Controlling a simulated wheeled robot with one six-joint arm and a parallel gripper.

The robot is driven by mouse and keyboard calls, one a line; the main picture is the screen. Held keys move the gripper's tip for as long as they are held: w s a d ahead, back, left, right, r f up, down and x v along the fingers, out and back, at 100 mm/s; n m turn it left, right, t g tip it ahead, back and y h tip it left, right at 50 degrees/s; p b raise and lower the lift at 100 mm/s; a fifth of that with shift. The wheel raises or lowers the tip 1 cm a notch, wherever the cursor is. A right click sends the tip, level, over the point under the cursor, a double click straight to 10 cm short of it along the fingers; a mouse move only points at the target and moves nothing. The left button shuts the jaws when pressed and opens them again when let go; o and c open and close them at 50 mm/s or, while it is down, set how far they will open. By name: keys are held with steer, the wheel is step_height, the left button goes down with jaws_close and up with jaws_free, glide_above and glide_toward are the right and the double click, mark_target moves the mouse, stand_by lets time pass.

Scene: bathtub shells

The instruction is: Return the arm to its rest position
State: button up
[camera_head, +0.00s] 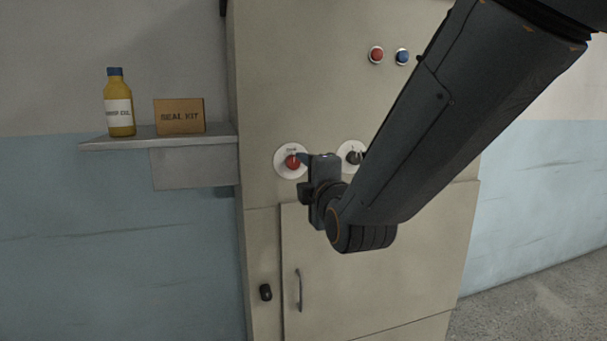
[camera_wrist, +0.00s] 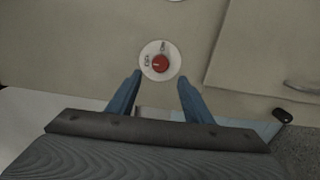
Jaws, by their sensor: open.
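My arm reaches in from the upper right in the head view, and my gripper (camera_head: 303,159) is in front of the cabinet's red knob (camera_head: 292,162). In the wrist view my gripper (camera_wrist: 158,82) is open, with two blue fingers apart and nothing between them. The red knob (camera_wrist: 160,63) on its round white plate shows just beyond the fingertips, and its pointer mark is visible. In the head view the gripper partly overlaps the plate's right side. I cannot tell from these frames how large the gap to the knob is.
The beige cabinet (camera_head: 365,278) has a black knob (camera_head: 353,157), a red button (camera_head: 376,54), a blue button (camera_head: 402,56) and a door handle (camera_head: 299,290). A shelf (camera_head: 190,141) at left holds a yellow bottle (camera_head: 119,112) and a seal kit box (camera_head: 180,116). Floor at lower right is clear.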

steer(key=s+d+f+m+g+h, duration=0.1)
steer(key=s+d+f+m+g, duration=0.25)
steer(key=f, duration=0.35)
steer(key=s+d+f+m+g+h, duration=0.2)
steer(key=d+f+m+g, duration=0.15)
steer(key=f, duration=0.35)
steer(key=s+d+f+m+g+h, duration=0.1)
steer(key=s+d+f+m+g, duration=0.1)
steer(key=d+f+m, duration=0.4)
steer(key=s+d+f+m+g, duration=0.2)
steer(key=s+f+m+g, duration=0.2)
steer(key=s, duration=0.4)
steer(key=s+d+f+m+g+h, duration=0.1)
steer(key=s+d+f+m+g, duration=0.2)
steer(key=s, duration=0.6)
steer(key=shift+s+f+m+g, duration=0.15)
steer(key=shift+f+m+g, duration=0.3)
steer(key=shift+m+g, duration=0.2)
